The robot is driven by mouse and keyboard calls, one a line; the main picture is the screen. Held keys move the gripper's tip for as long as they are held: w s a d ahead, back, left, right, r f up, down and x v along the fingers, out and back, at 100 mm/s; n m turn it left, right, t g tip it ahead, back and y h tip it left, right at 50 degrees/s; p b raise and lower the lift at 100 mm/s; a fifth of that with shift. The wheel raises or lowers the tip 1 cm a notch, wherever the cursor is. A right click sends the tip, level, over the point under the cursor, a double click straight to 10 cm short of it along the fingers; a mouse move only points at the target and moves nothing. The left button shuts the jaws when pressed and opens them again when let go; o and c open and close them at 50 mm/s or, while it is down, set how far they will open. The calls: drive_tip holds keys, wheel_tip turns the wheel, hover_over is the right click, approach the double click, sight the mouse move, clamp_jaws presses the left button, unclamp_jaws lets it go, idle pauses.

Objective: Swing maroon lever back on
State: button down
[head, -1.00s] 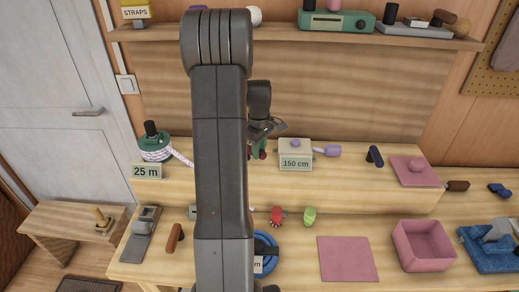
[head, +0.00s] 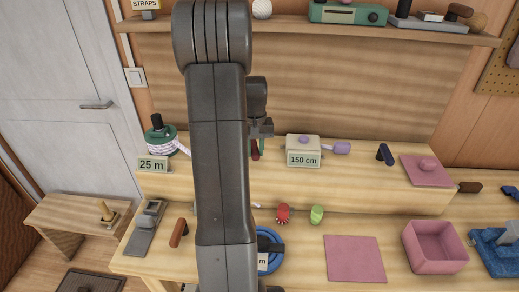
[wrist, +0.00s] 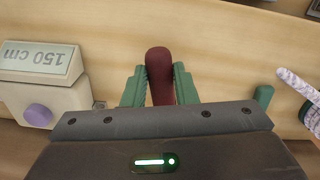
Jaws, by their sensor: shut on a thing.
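The maroon lever (wrist: 160,78) stands between the two green fingers of my gripper (wrist: 159,88) in the wrist view, and the fingers are closed on it. In the head view, my gripper (head: 256,147) is partly hidden by my arm, just left of the grey box with the 150 cm sign. Only a small bit of the maroon lever (head: 255,153) shows there. The lever's base is hidden behind the gripper body.
The 150 cm box (head: 303,145) with a purple knob stands close to the right of my gripper. The rope spool (head: 160,138) with the 25 m sign stands left. A pink bin (head: 435,268) and pink mat (head: 354,278) lie on the lower bench.

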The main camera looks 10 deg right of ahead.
drive_tip(key=shift+w+a+m, duration=0.1)
drive_tip(key=shift+a+m, duration=0.55)
drive_tip(key=shift+m, duration=0.55)
drive_tip(key=shift+a, duration=0.1)
drive_tip(key=c, duration=1.2)
unclamp_jaws()
drive_tip(key=shift+o, duration=0.2)
drive_tip(key=shift+r, duration=0.1)
wheel_tip(320, 180, up, 14)
drive_tip(key=b, duration=0.1)
drive_tip(key=shift+f, duration=0.2)
drive_tip(key=shift+f, duration=0.1)
